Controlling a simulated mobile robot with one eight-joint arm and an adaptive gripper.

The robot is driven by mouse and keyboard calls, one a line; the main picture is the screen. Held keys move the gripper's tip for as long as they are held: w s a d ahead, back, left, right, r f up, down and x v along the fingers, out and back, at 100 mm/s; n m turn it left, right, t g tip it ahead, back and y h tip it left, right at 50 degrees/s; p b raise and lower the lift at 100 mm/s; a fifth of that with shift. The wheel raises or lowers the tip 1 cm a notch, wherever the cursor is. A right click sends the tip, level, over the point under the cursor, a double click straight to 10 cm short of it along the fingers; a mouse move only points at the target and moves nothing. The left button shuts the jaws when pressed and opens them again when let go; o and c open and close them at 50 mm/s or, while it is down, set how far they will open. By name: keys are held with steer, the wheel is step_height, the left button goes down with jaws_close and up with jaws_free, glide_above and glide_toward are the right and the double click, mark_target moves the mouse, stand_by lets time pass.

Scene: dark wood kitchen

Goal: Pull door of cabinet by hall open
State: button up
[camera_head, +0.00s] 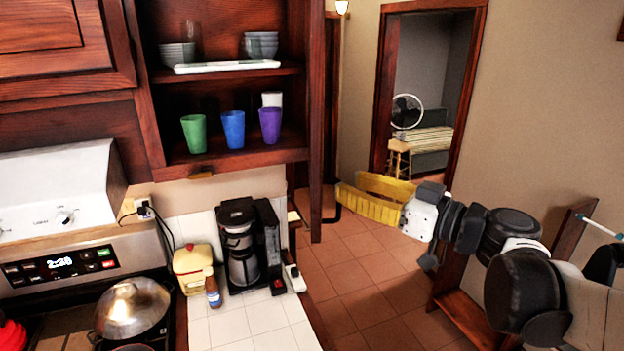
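The upper cabinet (225,159) by the hall is dark red-brown wood. Its front is open, and its shelves show. Its door (316,130) appears as a narrow upright panel at the cabinet's right side, seen nearly edge-on and swung out toward me. My gripper (348,185) has yellow fingers, which are spread apart with nothing seen between them. It points left, to the right of the door's lower end and apart from it in the picture. The depth between them is hard to judge. No handle shows on the door.
Green, blue and purple cups (232,130) and stacked bowls (261,45) stand in the cabinet. A coffee maker (240,245) is on the tiled counter (245,325) below. A stove with a lidded pan (133,307) is at left. Tiled floor (365,275) is clear toward the hall doorway.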

steer(key=v, duration=1.2)
